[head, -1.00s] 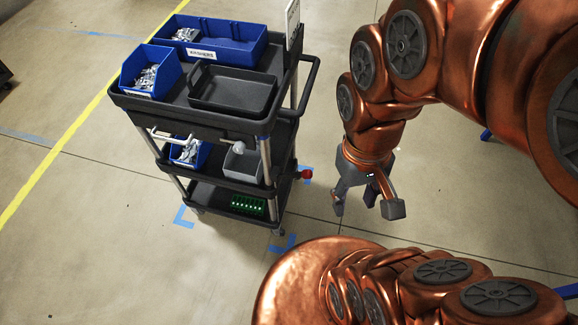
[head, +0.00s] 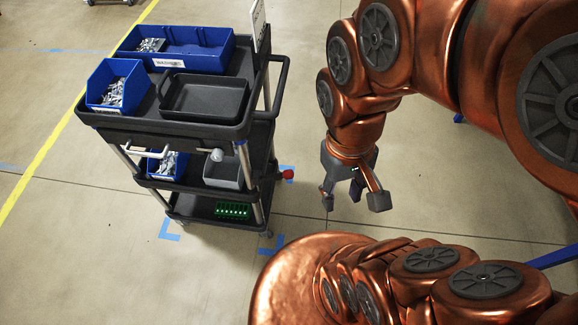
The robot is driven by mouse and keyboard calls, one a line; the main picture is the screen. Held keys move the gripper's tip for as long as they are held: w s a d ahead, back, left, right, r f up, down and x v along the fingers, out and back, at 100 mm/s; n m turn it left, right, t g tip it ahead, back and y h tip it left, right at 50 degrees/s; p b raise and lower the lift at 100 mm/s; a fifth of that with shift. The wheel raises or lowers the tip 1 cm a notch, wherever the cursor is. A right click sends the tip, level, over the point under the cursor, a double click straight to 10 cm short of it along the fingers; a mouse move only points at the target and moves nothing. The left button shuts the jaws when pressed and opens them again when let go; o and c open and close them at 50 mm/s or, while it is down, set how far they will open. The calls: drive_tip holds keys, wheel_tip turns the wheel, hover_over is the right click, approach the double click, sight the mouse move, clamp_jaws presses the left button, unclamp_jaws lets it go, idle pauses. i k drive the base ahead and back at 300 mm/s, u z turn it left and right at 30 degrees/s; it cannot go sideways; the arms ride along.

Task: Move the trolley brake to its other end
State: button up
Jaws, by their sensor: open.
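The dark trolley (head: 150,128) stands left of centre with three shelf levels. A red knob (head: 288,174) sticks out from its right side, low near the bottom shelf. A pale lever (head: 148,153) with a round grey-white knob (head: 216,155) sits under the top tray's front edge. I cannot tell for sure which of these is the brake. My gripper (head: 352,199) is open and empty, pointing down to the right of the trolley. In the picture it is right of the red knob and apart from it.
Blue bins (head: 117,86) with metal parts and a black tray (head: 203,97) sit on the trolley's top. A push handle (head: 283,85) juts from its right side. Green-lit parts (head: 233,211) lie on the bottom shelf. Blue tape marks (head: 170,229) the floor, which is clear around the trolley.

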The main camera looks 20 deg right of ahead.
sight(288, 175)
drive_tip(key=z, duration=0.25)
drive_tip(key=k, duration=1.05)
drive_tip(key=u, duration=1.15)
drive_tip(key=i, duration=0.5)
drive_tip(key=u, duration=0.05)
